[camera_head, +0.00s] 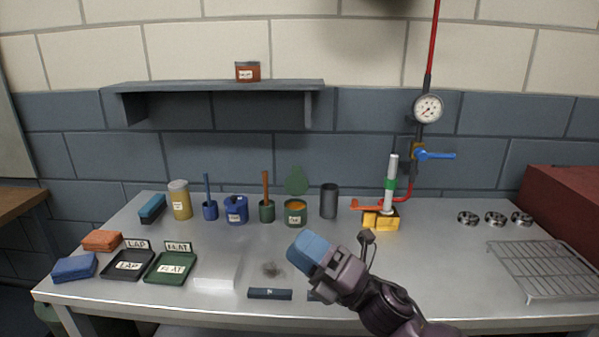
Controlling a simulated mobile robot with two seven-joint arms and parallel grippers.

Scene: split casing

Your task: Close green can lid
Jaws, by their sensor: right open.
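The green can (295,216) stands upright on the bench toward the back, with orange contents showing at its open top. Its green lid (297,181) stands up behind the can's rim, swung open. My right gripper (322,259) comes in from the lower right and is open, in front of the can and below it in the picture, apart from both can and lid. A blue block-like piece shows at its tip; I cannot tell if it is part of the gripper. My left gripper is out of view.
A green pot with a brown handle (266,210) stands left of the can, and a dark cylinder (329,201) right of it. A yellow-based stand (381,221) is further right. A shelf (215,86) hangs above. The bench's right middle is clear.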

